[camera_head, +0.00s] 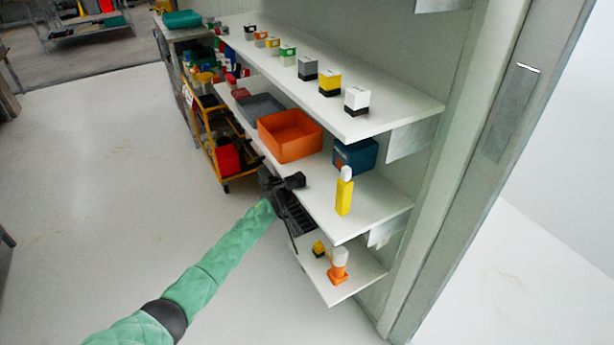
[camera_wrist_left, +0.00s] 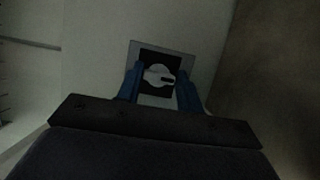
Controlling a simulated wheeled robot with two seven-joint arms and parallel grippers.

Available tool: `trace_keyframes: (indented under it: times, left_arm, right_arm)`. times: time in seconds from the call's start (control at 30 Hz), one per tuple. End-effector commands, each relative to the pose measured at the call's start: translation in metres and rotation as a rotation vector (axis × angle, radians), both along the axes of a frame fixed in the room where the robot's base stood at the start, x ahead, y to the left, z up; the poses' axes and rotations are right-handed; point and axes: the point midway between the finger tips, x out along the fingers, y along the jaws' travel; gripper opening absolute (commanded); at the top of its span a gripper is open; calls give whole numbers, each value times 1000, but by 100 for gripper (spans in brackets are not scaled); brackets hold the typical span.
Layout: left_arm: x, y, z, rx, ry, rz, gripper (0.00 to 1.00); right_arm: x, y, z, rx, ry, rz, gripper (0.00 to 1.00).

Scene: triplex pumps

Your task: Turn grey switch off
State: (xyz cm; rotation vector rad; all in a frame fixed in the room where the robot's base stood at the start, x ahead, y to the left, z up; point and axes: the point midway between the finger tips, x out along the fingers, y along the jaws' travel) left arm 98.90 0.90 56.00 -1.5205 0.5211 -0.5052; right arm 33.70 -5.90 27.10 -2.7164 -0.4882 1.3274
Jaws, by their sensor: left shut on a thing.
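The grey switch (camera_wrist_left: 158,74) shows in the left wrist view as a light round knob with a dark mark on its right side. It sits on a dark square plate with a grey frame (camera_wrist_left: 176,47), mounted on a pale surface. My left gripper (camera_wrist_left: 159,83) has its blue fingers on either side of the knob and is shut on it. In the head view my left gripper (camera_head: 283,186) is at the front edge of the middle shelf, and I cannot make out the switch there. My right gripper is not in view.
The white top shelf (camera_head: 405,106) bears a row of small coloured blocks. The middle shelf (camera_head: 318,205) holds an orange bin (camera_head: 290,135), a blue bin (camera_head: 356,154) and a yellow bottle (camera_head: 344,193). A yellow cart (camera_head: 207,130) stands behind.

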Motion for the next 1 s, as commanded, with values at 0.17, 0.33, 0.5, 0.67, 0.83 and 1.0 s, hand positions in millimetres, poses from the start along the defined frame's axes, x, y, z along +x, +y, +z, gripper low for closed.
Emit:
trace_keyframes:
  times: [0.17,0.33,0.5,0.67,0.83,1.0]
  left_arm:
    - [1,3,0,1,1,4,48]
    - [0,1,0,1,1,2,58]
    - [0,1,0,0,0,1,58]
    - [-9,8,-1,1,1,1,58]
    - [-29,24,-1,1,0,1,58]
    - [-48,39,-1,2,1,2,58]
  right_arm:
    - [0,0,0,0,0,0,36]
    - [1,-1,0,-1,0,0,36]
    - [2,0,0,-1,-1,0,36]
    - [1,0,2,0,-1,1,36]
    - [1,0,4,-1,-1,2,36]
    - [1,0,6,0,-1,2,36]
